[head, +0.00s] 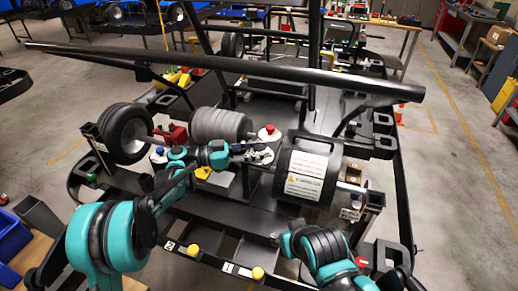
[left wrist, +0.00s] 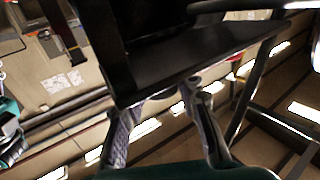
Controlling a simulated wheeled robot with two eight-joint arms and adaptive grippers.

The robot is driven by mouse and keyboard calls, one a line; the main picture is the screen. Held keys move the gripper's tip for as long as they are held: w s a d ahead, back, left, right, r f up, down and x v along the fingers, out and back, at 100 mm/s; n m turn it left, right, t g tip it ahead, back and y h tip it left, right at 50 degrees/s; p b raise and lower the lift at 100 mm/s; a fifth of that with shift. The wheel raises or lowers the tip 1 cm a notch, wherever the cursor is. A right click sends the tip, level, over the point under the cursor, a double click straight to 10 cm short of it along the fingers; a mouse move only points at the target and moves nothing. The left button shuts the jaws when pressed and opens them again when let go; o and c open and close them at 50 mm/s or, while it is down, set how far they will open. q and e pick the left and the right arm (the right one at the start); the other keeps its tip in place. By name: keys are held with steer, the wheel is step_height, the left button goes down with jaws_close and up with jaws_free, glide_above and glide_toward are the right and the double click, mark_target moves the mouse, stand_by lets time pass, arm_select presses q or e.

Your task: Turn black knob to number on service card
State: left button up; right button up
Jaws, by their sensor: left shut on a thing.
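My left gripper (head: 262,155) reaches in from the left over the kart and is shut at a small white dial plate (head: 268,151), between the grey ribbed roller and the black drum. The black knob is mostly hidden by the fingers there, and its setting cannot be read. In the left wrist view the two fingers (left wrist: 165,128) reach up to a dark, flat-edged part; what lies between their tips is unclear. A white printed sheet with a yellow warning sign (head: 305,175) is on the black drum; its text is too small to read. My right arm is low at the right; its gripper's fingers are not clear.
A red button (head: 270,128) stands just behind the left gripper. A black wheel (head: 124,132) and the ribbed roller (head: 220,124) are to the left. A long dark bar (head: 240,66) crosses above. Yellow knobs (head: 258,273) line the front edge. Open floor lies to the right.

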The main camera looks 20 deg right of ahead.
mark_target(260, 148)
arm_select(q)
steer(key=m+g+y+p, duration=0.1)
steer(key=m+g, duration=0.1)
steer(key=g, duration=0.2)
steer(key=m+g+y+p, duration=0.1)
steer(key=m+g, duration=0.2)
steer(key=g, duration=0.1)
steer(key=shift+d+y, duration=0.1)
steer(key=shift+y, duration=0.3)
steer(key=shift+m, duration=0.4)
steer(key=o, duration=1.2)
step_height(260, 148, up, 10)
